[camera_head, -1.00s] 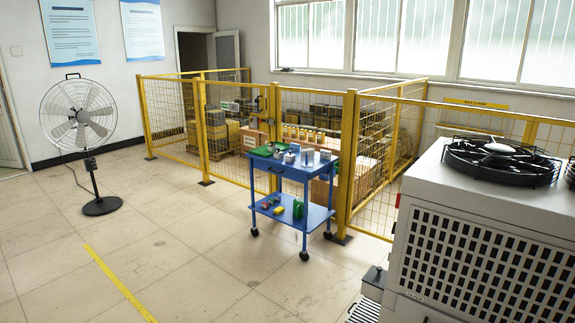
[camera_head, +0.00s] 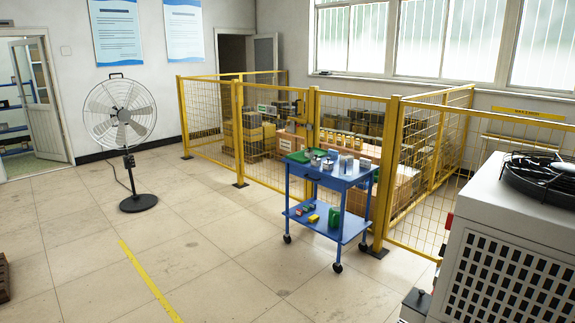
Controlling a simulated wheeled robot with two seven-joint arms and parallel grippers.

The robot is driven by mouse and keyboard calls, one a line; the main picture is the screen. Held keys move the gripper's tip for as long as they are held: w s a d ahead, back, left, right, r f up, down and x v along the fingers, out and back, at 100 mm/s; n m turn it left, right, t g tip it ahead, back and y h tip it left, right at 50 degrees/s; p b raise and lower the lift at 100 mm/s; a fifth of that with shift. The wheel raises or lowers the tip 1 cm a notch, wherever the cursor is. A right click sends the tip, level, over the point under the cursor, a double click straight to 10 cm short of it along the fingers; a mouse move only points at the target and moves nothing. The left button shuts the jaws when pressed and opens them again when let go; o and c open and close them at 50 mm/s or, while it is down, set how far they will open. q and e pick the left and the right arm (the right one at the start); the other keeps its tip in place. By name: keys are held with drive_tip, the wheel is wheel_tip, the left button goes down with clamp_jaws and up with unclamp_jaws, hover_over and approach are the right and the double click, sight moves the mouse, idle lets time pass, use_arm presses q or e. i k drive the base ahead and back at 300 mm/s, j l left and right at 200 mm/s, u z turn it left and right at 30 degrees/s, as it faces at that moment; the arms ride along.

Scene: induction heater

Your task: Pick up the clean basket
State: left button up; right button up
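I cannot make out a clean basket in the head view. A blue trolley (camera_head: 325,221) stands right of centre, with small items on both shelves. A green flat item (camera_head: 297,157) lies at the left of its top shelf, beside small metallic or white items (camera_head: 346,162) too small to name. A green item (camera_head: 334,217) and small red and yellow items stand on the lower shelf. Neither of my grippers shows in the view.
A yellow mesh fence (camera_head: 278,133) encloses stacked boxes behind the trolley. A standing fan (camera_head: 137,201) is at the left. A white machine (camera_head: 515,250) fills the lower right. A brown object (camera_head: 3,279) shows at the left edge. The floor at centre left is open.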

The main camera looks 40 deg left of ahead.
sight(316, 162)
drive_tip(key=i+j+u, duration=0.3)
drive_tip(key=i+j, duration=0.15)
drive_tip(key=i+j+u, duration=0.3)
drive_tip(key=i+j, duration=0.25)
drive_tip(key=i, duration=0.2)
drive_tip(key=i+j+u, duration=0.1)
drive_tip(key=i+j, duration=0.15)
drive_tip(key=i, duration=0.2)
drive_tip(key=i+j, duration=0.25)
drive_tip(key=i, duration=0.2)
drive_tip(key=i+j, duration=0.2)
drive_tip(key=i, duration=0.25)
drive_tip(key=i+j+u, duration=0.1)
drive_tip(key=i, duration=0.35)
drive_tip(key=i+j, duration=0.3)
drive_tip(key=i, duration=0.2)
